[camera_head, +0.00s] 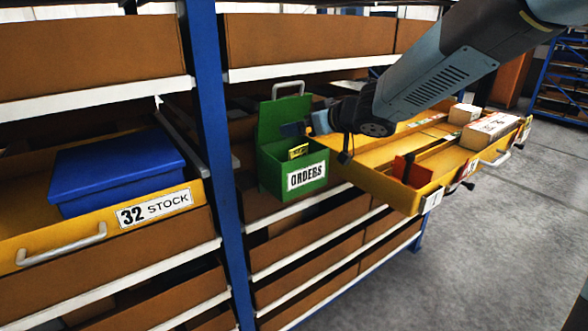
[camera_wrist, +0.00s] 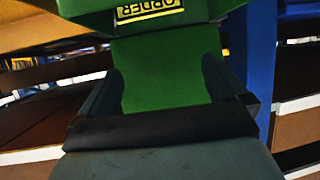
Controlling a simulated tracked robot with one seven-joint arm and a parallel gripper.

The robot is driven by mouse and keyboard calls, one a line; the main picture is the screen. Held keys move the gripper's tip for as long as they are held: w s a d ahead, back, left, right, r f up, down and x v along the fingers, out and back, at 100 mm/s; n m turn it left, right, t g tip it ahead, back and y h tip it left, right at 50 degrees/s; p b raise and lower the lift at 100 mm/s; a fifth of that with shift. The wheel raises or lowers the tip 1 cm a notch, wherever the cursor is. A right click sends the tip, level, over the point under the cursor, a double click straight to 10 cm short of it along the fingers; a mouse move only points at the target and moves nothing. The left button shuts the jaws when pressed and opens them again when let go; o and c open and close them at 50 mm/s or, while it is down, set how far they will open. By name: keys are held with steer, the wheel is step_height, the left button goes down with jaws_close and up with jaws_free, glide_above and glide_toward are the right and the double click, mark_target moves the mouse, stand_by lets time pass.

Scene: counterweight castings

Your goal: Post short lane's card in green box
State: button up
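The green box (camera_head: 285,180) has a white ORDERS label and a raised lid with a handle. A yellow card (camera_head: 298,151) with dark print shows at its opening. In the wrist view the yellow card (camera_wrist: 150,12) reads ORDER upside down, at the top edge. My gripper (camera_head: 306,124) is at the box's opening, in front of the lid. In the wrist view my gripper (camera_wrist: 162,72) has its fingers apart, with only green surface visible between them. The yellow drawer (camera_head: 375,188) has long lanes; I cannot tell which is short or see a separate card in them.
A red piece (camera_head: 411,171) stands near the drawer's front end. Pale cartons (camera_head: 490,130) sit farther along it. A blue rack post (camera_head: 213,130) stands left of the green box. The right floor is clear.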

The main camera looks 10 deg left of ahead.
steer(key=v, duration=1.3)
steer(key=shift+s+d, duration=0.2)
steer(key=shift+d, duration=0.15)
steer(key=shift+r, duration=0.1)
steer(key=w+d+r+m+t+h, duration=0.1)
steer(key=d+r+m+t+h, duration=0.2)
steer(key=d, duration=0.6)
steer(key=w+d+m+t+h, duration=0.1)
steer(key=d+m+t+h, duration=0.25)
steer(key=d+h, duration=0.45)
steer(key=s+d+f+m+g+h, duration=0.2)
steer(key=s+d+f+m+g, duration=0.15)
steer(key=s+d, duration=0.6)
steer(key=s+f+m+g+y, duration=0.1)
steer(key=s+f+g, duration=0.3)
steer(key=s, duration=0.6)
steer(key=shift+s+d+m+g+y, duration=0.3)
steer(key=shift+d, duration=0.15)
steer(key=shift+f, duration=0.15)
